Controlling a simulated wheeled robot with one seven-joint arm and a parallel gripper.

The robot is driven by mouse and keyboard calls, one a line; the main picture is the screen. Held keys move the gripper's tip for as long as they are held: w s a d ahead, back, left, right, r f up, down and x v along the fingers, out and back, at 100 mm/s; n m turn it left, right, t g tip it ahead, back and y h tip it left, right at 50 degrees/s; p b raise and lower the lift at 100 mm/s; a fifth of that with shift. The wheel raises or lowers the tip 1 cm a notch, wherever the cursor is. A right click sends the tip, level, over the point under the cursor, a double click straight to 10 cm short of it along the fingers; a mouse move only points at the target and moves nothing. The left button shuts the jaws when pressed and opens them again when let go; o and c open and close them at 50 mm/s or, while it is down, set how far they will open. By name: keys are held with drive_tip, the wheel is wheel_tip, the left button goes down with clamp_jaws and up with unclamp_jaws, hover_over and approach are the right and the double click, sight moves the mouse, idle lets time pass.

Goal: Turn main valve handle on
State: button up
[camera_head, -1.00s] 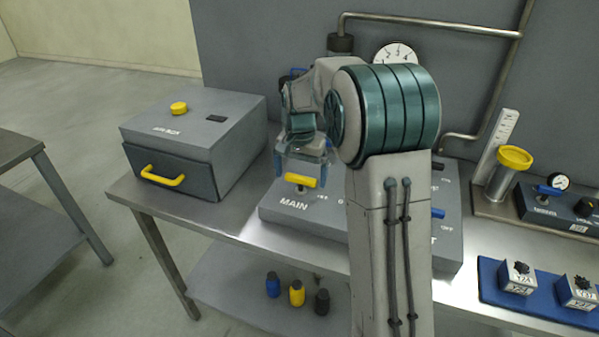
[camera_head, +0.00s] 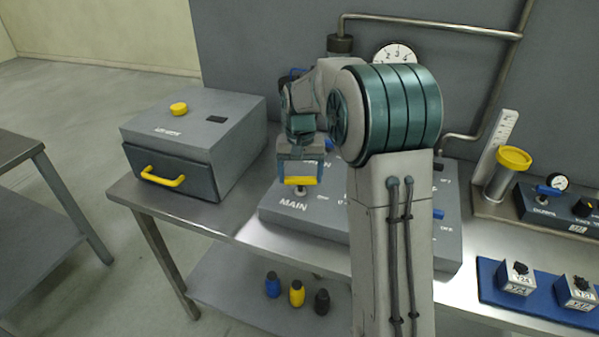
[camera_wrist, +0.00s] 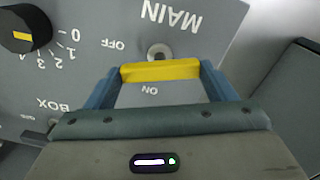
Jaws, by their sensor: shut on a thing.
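The yellow main valve handle (camera_head: 299,181) sits on the grey valve panel (camera_head: 330,228) above the MAIN label. In the wrist view the yellow handle (camera_wrist: 160,71) lies crosswise, beside its round pivot, with OFF printed to one side and ON on the near side. My gripper (camera_head: 300,178) is over the handle from above, its blue fingers at the handle's two ends. In the wrist view my gripper (camera_wrist: 160,78) is shut on the handle. My arm hides much of the panel's middle.
A black knob with a number scale (camera_wrist: 24,30) is on the same panel. A grey box with a yellow drawer handle (camera_head: 163,177) stands left. A yellow-topped cylinder (camera_head: 513,160) and blue mat (camera_head: 540,300) are right.

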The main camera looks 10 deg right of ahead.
sight(300, 177)
drive_tip(key=n, duration=0.7)
drive_tip(key=shift+r+p, duration=0.1)
drive_tip(key=shift+p, duration=0.3)
drive_tip(key=n+p, duration=0.1)
drive_tip(key=n, duration=0.5)
drive_tip(key=shift+w+n, duration=0.1)
drive_tip(key=shift+n, duration=0.3)
drive_tip(key=o, duration=1)
wheel_tip(300, 177, up, 14)
drive_tip(key=shift+b, duration=0.3)
